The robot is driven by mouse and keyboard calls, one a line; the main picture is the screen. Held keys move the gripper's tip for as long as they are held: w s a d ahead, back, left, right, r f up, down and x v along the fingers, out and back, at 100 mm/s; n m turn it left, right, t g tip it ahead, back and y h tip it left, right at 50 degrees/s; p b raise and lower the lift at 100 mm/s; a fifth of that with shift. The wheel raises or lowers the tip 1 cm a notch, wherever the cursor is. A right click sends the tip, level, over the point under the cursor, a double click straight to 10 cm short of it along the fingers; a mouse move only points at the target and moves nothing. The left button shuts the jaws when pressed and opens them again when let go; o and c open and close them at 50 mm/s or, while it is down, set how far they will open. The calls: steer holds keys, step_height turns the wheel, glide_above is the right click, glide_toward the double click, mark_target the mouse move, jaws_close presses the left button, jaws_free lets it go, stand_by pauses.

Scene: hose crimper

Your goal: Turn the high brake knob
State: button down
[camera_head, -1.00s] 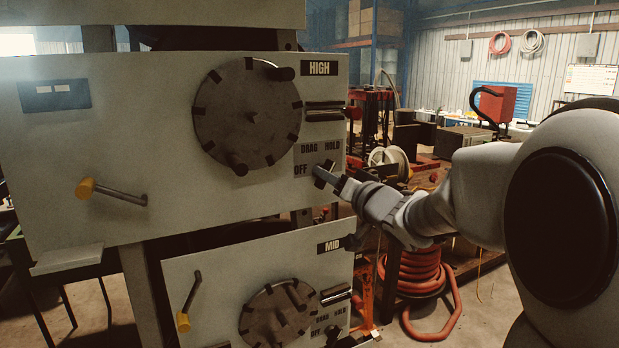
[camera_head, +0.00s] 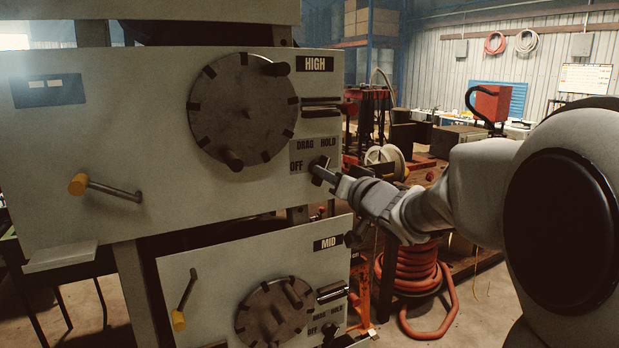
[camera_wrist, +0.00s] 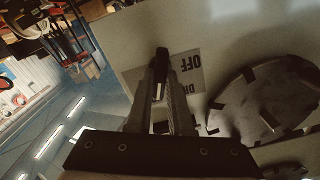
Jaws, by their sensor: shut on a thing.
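The high brake knob (camera_head: 319,164) is a small black knob on the upper grey panel, under the HIGH label (camera_head: 315,64). The words OFF, DRAG and HOLD sit around it on a light plate (camera_head: 304,152). My gripper (camera_head: 322,172) reaches it from the lower right and is shut on it. In the wrist view, the two fingers of my gripper (camera_wrist: 161,72) close on the dark knob (camera_wrist: 161,57), with the upside-down OFF word beside it. The fingers hide part of the knob, so I cannot tell its exact setting.
A large dark drum disc (camera_head: 243,112) with protruding pegs lies just left of the knob. A yellow-ended lever (camera_head: 107,188) sticks out further left. The MID panel (camera_head: 215,270) with its own disc and lever stands below. A red hose coil (camera_head: 410,270) lies behind my arm.

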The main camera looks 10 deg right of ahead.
steer(key=n+b, duration=0.5)
steer(key=n, duration=0.5)
steer(key=shift+b, duration=0.3)
steer(key=shift+n, duration=0.3)
steer(key=c, duration=0.8)
jaws_free()
steer(key=v, duration=1.7)
steer(key=shift+s, duration=0.25)
